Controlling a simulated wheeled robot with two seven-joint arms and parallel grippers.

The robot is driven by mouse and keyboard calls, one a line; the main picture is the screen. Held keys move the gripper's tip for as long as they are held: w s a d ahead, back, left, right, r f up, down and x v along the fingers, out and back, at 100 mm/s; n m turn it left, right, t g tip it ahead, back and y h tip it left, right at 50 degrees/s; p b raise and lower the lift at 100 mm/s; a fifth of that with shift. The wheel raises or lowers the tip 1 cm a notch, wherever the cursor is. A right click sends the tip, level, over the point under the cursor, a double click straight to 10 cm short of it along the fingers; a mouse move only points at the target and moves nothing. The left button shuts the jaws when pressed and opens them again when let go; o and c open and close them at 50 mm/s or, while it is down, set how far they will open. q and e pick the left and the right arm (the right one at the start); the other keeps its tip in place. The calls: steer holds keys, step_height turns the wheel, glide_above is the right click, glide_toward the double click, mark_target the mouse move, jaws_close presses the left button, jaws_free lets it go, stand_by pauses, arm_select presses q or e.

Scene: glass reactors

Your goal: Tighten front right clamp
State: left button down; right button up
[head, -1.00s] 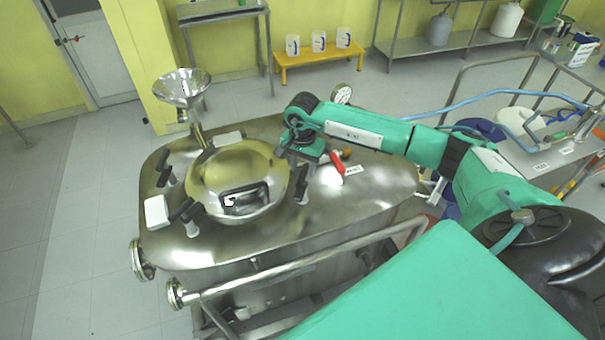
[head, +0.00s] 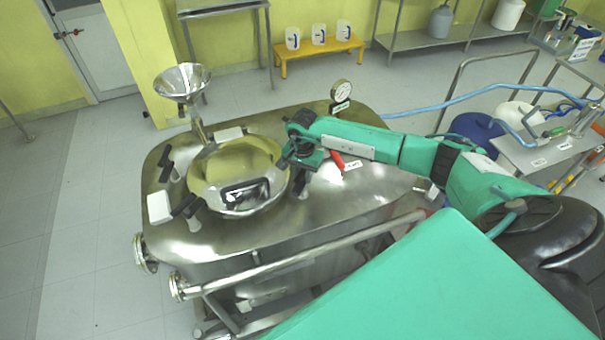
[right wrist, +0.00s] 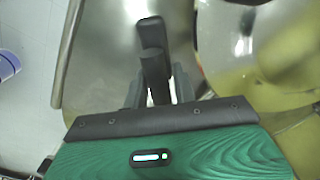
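The front right clamp (head: 303,187) stands at the right edge of the round lid (head: 205,190) on the steel reactor. Its light post shows just below my right gripper (head: 303,165) in the head view. In the right wrist view the clamp's black handle (right wrist: 152,62) lies between the two grey fingers of the right gripper (right wrist: 158,88). The fingers are close to the handle on both sides; whether they press on it cannot be told. My left gripper is not in view.
Other black-handled clamps (head: 184,207) stand around the lid. A steel funnel (head: 182,85) rises behind it, and a pressure gauge (head: 341,90) stands at the back. A red handle (head: 337,160) is close to my right gripper. A steel rail (head: 310,250) runs along the front.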

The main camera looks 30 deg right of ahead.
steer(key=shift+c, duration=0.2)
steer(key=m+b, duration=0.2)
steer(key=shift+f+b, duration=0.2)
steer(key=shift+b, duration=0.1)
steer(key=m+b, duration=0.2)
steer(key=shift+w+m+b, duration=0.1)
steer(key=shift+m+b, duration=0.2)
steer(key=m+b, duration=0.3)
steer(key=shift+m, duration=0.3)
steer(key=m+b, duration=0.3)
steer(key=m, duration=0.1)
steer(key=shift+r+m, duration=0.1)
steer(key=shift+m, duration=0.2)
steer(key=m+b, duration=0.1)
steer(key=m, duration=0.2)
steer(key=shift+b, duration=0.3)
steer(key=shift+o, duration=0.4)
steer(key=shift+r+m+b, duration=0.15)
steer(key=shift+m+b, duration=0.25)
steer(key=shift+m, duration=0.7)
